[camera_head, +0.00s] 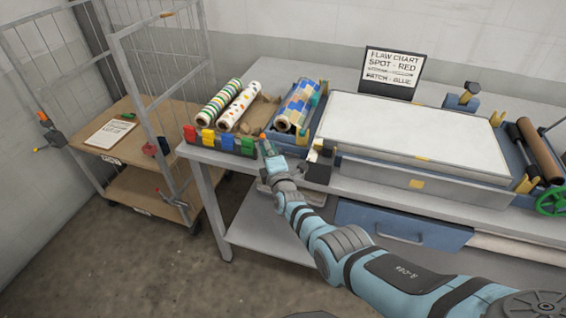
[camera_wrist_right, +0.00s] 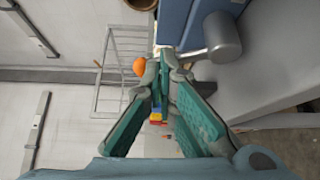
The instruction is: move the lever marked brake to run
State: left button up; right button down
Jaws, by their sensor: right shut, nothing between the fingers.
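My right gripper (camera_head: 267,146) is shut and empty at the front edge of the bench, by the patterned rolls. In the right wrist view its fingertips (camera_wrist_right: 167,62) come together. A round orange knob (camera_wrist_right: 140,66) shows right beside the fingertips; I cannot tell whether they touch. In the head view a small orange spot (camera_head: 263,136) shows at the gripper's tip. A grey lever with a thick cylindrical end (camera_wrist_right: 222,38) stands to the right of the fingers in the wrist view. No brake or run marking is readable, so I cannot tell which is the brake lever. My left gripper is out of view.
A bin of coloured blocks (camera_head: 207,138) and patterned rolls (camera_head: 220,100) lie left on the bench. The press bed (camera_head: 400,125) fills the middle, with a green handwheel (camera_head: 552,201) at right. A wire cart (camera_head: 120,160) stands left; floor between is clear.

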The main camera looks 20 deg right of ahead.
jog(key=s+a+r+p, duration=0.1)
jog(key=s+r+p, duration=0.1)
jog(key=s, duration=0.4)
jog(key=s+r+p, duration=0.1)
jog(key=s+p, duration=0.3)
jog(key=s, duration=0.3)
jog(key=shift+a+r, duration=0.35)
jog(key=shift+a, duration=0.05)
